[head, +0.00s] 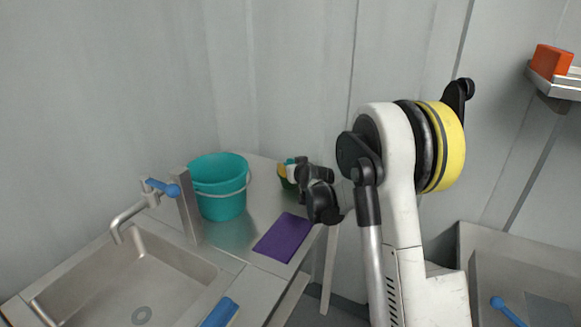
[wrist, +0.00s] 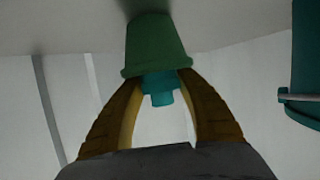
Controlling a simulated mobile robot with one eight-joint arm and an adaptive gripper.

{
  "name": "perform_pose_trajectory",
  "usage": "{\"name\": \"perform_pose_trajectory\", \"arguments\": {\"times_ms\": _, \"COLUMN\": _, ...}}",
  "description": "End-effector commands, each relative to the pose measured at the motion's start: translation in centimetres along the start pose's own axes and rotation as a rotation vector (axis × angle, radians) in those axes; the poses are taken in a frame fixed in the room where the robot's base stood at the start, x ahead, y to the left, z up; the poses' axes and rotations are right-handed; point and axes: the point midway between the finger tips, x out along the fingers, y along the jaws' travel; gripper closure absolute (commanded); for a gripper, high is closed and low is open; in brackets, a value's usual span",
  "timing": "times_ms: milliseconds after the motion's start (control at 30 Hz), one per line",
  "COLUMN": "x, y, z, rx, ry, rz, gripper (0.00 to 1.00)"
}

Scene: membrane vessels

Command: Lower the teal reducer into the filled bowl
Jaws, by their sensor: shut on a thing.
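The teal reducer (wrist: 161,86) is a stepped piece with a narrower end, held between the yellow-brown fingers of my gripper (wrist: 160,78) in the wrist view. In the head view a bit of teal (head: 290,161) shows at my gripper (head: 285,171). The green bowl (wrist: 157,45) stands on the counter, its rim level with my fingertips. It also shows small in the head view (head: 288,184). The bowl's rim hides the far part of the reducer. I cannot tell how far the reducer reaches inside. The bowl's contents are hidden.
A teal bucket (head: 220,187) with a pale handle stands left of the bowl, and at the right edge of the wrist view (wrist: 306,60). A purple mat (head: 283,238) lies in front on the counter. A sink (head: 135,275) and blue-handled tap (head: 160,187) are left.

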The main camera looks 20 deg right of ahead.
Motion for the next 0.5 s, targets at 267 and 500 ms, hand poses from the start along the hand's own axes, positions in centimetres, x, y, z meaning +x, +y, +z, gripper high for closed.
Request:
{"name": "perform_pose_trajectory", "arguments": {"times_ms": 267, "x": -0.01, "y": 0.00, "z": -0.01, "rx": 0.000, "ry": 0.000, "rz": 0.000, "gripper": 0.35}}
{"name": "perform_pose_trajectory", "arguments": {"times_ms": 500, "x": -0.01, "y": 0.00, "z": 0.00, "rx": 0.000, "ry": 0.000, "rz": 0.000, "gripper": 0.32}}
